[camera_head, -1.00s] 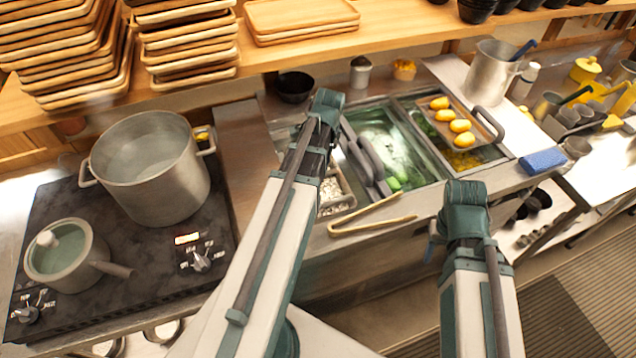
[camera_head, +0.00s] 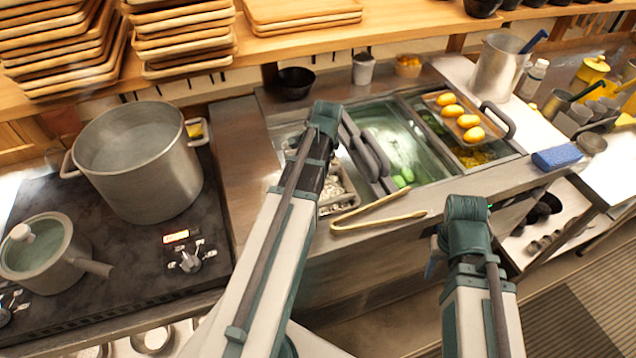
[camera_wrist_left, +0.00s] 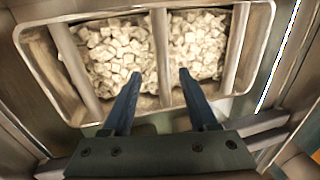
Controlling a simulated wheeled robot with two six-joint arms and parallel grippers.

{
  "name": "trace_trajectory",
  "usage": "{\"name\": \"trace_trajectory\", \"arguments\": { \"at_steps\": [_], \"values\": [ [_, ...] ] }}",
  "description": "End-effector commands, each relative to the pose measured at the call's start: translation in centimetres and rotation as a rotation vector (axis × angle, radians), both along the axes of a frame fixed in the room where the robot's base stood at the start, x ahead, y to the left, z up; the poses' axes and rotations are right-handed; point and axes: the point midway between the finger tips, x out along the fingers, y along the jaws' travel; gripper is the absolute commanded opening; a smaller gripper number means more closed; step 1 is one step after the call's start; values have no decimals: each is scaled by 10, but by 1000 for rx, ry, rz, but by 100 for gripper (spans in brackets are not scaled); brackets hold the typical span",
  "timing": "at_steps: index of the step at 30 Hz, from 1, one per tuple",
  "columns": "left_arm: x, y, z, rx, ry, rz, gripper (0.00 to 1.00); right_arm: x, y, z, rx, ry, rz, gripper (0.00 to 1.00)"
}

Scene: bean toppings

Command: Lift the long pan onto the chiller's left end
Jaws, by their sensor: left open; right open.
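A long metal pan of white cubes (camera_head: 350,205) sits at the left end of the chiller counter (camera_head: 500,180), partly hidden by my left arm. In the left wrist view the pan (camera_wrist_left: 160,104) fills the top, with grey bars crossing over the cubes. My left gripper (camera_wrist_left: 160,75) is open; its two fingers reach over the pan's near edge, with nothing between them. Contact with the pan cannot be told. In the head view my left fingers are hidden behind the arm. My right gripper (camera_head: 432,262) is open, mostly hidden below its wrist, in front of the counter.
Wooden tongs (camera_head: 380,215) lie on the counter's front edge. A tray of yellow pieces (camera_head: 484,118) rests over the right well. A blue sponge (camera_head: 556,158) is at right. A large pot (camera_head: 150,175) and a lidded saucepan (camera_head: 45,265) stand on the stove at left.

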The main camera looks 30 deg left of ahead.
Motion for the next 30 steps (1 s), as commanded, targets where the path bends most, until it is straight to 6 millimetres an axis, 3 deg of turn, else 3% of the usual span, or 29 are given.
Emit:
{"name": "trace_trajectory", "arguments": {
  "at_steps": [15,24,30],
  "values": [
    [9,11,-50,0,0,1,60,0,0,-50,0,0,0,50],
    [9,11,-49,0,0,1,60,0,0,-49,0,0,0,50],
    [9,11,-49,0,0,0,24,0,0,-49,0,0,0,50]
  ]
}}
